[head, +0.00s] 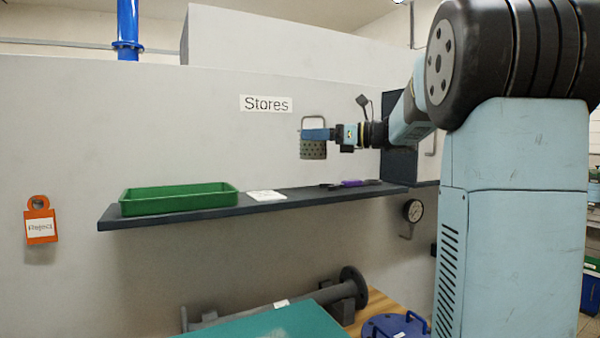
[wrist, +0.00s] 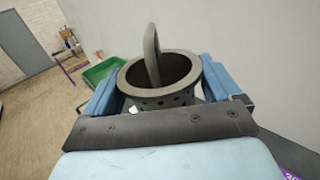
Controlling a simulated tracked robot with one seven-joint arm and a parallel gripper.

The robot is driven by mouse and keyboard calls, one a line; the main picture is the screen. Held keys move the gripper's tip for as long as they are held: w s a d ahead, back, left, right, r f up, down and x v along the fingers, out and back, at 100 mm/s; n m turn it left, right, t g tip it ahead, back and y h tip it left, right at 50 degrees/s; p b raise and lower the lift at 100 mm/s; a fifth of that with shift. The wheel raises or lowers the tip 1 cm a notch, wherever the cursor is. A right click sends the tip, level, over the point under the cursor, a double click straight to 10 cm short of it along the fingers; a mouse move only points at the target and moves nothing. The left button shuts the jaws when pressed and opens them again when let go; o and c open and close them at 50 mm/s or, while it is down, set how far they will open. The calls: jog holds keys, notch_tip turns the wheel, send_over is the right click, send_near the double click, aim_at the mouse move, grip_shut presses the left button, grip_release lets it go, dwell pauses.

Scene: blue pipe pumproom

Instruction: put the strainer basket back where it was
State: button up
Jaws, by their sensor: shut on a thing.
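The strainer basket (head: 313,149) is a dark perforated cylinder with a wire loop handle on top. My gripper (head: 318,135) is shut on it and holds it upright in the air, above the dark shelf (head: 300,199) and below the Stores sign. In the wrist view the basket's round rim (wrist: 190,72) and upright handle sit between the two blue fingers of my gripper (wrist: 160,88). The basket's lower part is hidden there. A white card (head: 266,195) lies on the shelf, to the left of the basket in the head view.
A green tray (head: 180,208) stands on the shelf's left part. A purple-handled item (head: 353,183) lies on its right part. A pressure gauge (head: 413,211) and a flanged pipe (head: 335,293) are lower down. An orange Reject tag (head: 40,225) hangs on the wall.

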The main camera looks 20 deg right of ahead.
jog(key=w+a+f, duration=0.1)
jog(key=f, duration=0.1)
jog(key=w+a+f, duration=0.1)
jog(key=w+f, duration=0.1)
jog(key=w+a+f, duration=0.1)
jog(key=w+f, duration=0.1)
jog(key=shift+f, duration=1.75)
jog(key=shift+f, duration=0.1)
jog(key=o, duration=0.9)
jog(key=shift+d, duration=0.25)
jog(key=v, duration=1.1)
jog(key=shift+s+d, duration=0.2)
jog(key=shift+s, duration=0.05)
